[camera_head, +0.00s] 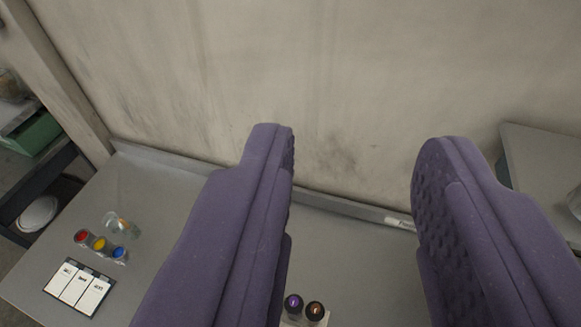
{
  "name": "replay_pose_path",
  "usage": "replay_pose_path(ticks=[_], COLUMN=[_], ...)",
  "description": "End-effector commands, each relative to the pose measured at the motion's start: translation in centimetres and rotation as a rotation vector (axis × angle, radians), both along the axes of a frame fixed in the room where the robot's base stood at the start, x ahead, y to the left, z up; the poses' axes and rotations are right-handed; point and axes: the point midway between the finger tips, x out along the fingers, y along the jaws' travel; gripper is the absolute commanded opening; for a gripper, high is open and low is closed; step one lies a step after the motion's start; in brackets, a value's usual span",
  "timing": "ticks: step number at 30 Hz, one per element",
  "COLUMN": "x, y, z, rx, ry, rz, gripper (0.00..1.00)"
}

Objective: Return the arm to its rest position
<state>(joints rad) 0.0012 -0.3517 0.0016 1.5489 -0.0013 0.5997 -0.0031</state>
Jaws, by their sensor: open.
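My gripper (353,146) shows as two purple fingers, one left of centre and one at the right. The fingers are wide apart and nothing is between their tips. They are in front of a grey bench (345,240) and point toward the wall behind it. The fingers hide part of the bench. The rest of my arm is not in view.
A stained wall (350,70) rises behind the bench. At left are red, yellow and blue round pieces (100,244), a clear vessel (122,225) and a white-card panel (77,287). Two dark-capped items (304,306) stand at bottom centre. Another grey surface (545,160) is at right.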

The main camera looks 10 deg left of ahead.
Motion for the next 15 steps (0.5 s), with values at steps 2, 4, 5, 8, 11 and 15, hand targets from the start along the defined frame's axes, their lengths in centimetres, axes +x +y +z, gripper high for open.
replay_pose_path(ticks=[2, 4, 5, 8, 11, 15], x=[0.0, 0.0, 0.1, 0.1, 0.1, 0.1], y=[0.0, 0.0, 0.0, 0.0, 0.0, 0.0], z=[0.0, -0.2, -0.4, -1.9, -4.5, -9.6], rx=[0.001, 0.002, 0.003, 0.003, 0.004, 0.004], ry=[0.001, 0.002, 0.002, 0.002, 0.003, 0.003], rz=[0.0, 0.0, -0.001, 0.0, 0.0, 0.0], gripper=[0.4, 0.4, 0.4, 0.4, 0.4, 0.4])
